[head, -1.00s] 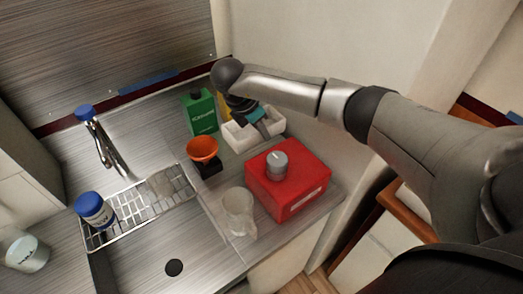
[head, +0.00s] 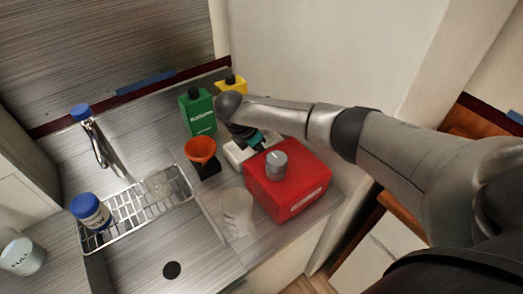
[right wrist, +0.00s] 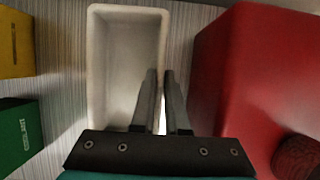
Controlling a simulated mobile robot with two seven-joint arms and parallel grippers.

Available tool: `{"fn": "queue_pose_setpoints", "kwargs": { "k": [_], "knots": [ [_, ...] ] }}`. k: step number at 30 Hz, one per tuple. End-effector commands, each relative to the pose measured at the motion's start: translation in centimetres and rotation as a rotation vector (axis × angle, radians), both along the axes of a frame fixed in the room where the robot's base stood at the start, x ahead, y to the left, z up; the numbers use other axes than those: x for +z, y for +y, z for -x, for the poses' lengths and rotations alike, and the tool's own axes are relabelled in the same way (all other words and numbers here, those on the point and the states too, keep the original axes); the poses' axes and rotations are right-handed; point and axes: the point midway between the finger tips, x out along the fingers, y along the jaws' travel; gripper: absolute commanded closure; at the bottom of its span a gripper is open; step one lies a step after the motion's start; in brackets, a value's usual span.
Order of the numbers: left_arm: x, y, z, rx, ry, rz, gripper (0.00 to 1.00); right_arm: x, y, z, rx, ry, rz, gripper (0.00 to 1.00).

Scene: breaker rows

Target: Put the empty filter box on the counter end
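The white, open-topped filter box (head: 233,156) is partly hidden by my right gripper and the red box in the head view. In the right wrist view the filter box (right wrist: 122,50) looks empty. My right gripper (head: 257,145) has its fingers close together around the box's right wall, one inside and one outside; the fingertips (right wrist: 160,76) show in the wrist view. I cannot tell whether the box touches the counter (head: 262,245). My left gripper is not in view.
A red box (head: 305,170) with a grey knob stands close right of the filter box. An orange funnel (head: 201,148), a green bottle (head: 198,113) and a yellow bottle (head: 236,85) stand nearby. A clear cup (head: 237,210) is in front. The counter's front right corner is bare.

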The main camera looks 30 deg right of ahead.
Motion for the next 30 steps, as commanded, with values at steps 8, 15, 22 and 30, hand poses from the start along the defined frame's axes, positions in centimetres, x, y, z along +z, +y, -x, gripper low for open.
{"fn": "queue_pose_setpoints", "kwargs": {
  "k": [8,15,22,30],
  "knots": [
    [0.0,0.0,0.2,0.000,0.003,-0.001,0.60,0.0,0.0,0.0,0.000,0.001,0.000,0.60],
    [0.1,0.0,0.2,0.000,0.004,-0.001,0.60,0.2,0.0,0.0,0.000,0.001,0.000,0.60],
    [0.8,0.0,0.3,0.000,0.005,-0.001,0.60,3.1,1.1,0.1,0.003,-0.002,-0.001,0.60],
    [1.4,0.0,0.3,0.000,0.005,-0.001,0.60,8.4,3.3,0.4,0.002,-0.004,-0.001,0.60]
  ]
}}
